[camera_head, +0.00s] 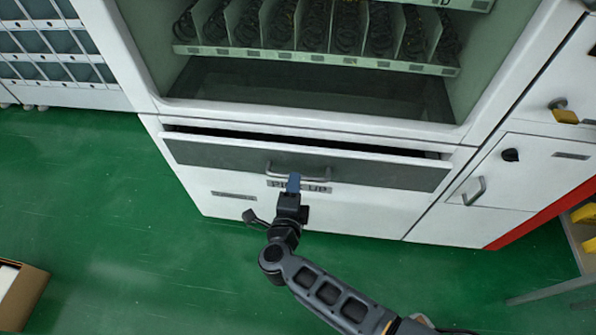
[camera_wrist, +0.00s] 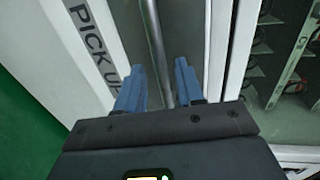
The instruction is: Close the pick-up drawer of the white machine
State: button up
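The pick-up drawer (camera_head: 225,155) of the white machine (camera_head: 330,118) stands partly out, with a dark gap along its top edge. Its front has a grey panel, a metal bar handle (camera_head: 318,178) and a "PICK UP" label. My gripper (camera_head: 293,181) is at the handle, its blue fingers overlapping the bar in the head view. In the wrist view, the two blue fingers (camera_wrist: 160,68) are apart, one on each side of the handle bar (camera_wrist: 156,40), with visible space between them and the bar. The gripper is open and not clamped on it.
Spiral racks (camera_head: 320,28) sit behind the machine's window above the drawer. To the right is a white cabinet door (camera_head: 530,170) with a handle and dark knob. A cardboard box (camera_head: 22,297) lies at the lower left. The green floor (camera_head: 130,230) is mostly clear.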

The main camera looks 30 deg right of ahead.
jog(key=shift+x, duration=2.05)
jog(key=shift+c, duration=0.3)
grip_shut()
